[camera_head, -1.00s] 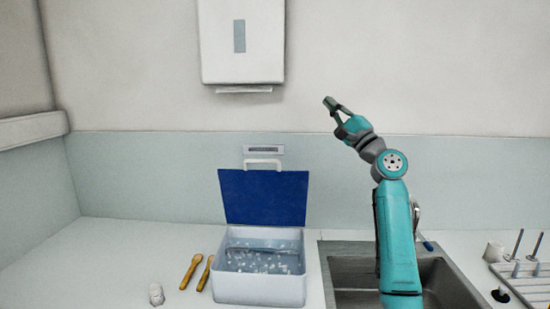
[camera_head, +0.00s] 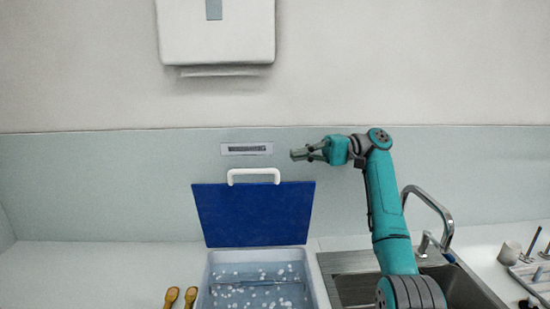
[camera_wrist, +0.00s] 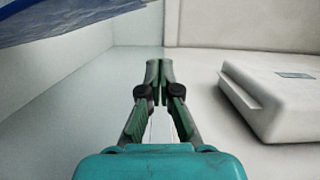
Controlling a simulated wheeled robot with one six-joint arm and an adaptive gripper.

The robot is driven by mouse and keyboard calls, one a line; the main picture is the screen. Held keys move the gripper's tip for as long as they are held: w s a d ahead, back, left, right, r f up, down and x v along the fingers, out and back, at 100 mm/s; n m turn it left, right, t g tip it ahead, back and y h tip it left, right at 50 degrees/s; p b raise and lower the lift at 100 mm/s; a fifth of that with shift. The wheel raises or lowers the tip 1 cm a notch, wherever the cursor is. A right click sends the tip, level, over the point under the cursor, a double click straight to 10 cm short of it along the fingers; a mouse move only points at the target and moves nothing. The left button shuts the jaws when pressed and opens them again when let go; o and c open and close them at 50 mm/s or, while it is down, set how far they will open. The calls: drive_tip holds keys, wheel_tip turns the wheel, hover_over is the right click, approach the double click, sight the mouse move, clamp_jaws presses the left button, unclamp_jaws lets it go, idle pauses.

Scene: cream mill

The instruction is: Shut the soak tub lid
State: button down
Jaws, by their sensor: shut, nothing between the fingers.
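The soak tub (camera_head: 213,266) stands on the counter left of the sink, with water and small white bits inside. Its dark blue lid (camera_head: 254,214) stands open, upright at the tub's back edge, with a white handle (camera_head: 253,172) at its top. My gripper (camera_head: 299,154) is shut and empty. It is to the right of the handle and slightly higher in the head view, apart from the lid. In the wrist view my gripper (camera_wrist: 159,72) shows its fingertips together, and a blue surface, likely the lid (camera_wrist: 60,22), crosses the upper left.
A metal sink (camera_head: 350,287) with a faucet (camera_head: 437,205) lies right of the tub. Two wooden-handled tools (camera_head: 181,297) lie left of it. A white dispenser (camera_head: 216,35) hangs on the wall above. A rack (camera_head: 535,280) and a cup (camera_head: 509,252) stand far right.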

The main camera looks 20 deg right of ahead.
hover_over(263, 197)
drive_tip(key=w+d, duration=0.1)
drive_tip(key=w, duration=0.4)
drive_tip(key=shift+s+a+f, duration=0.1)
drive_tip(key=shift+s+a, duration=0.05)
drive_tip(key=shift+s, duration=0.9)
drive_tip(key=shift+s+a+f, duration=0.1)
drive_tip(key=shift+s, duration=0.9)
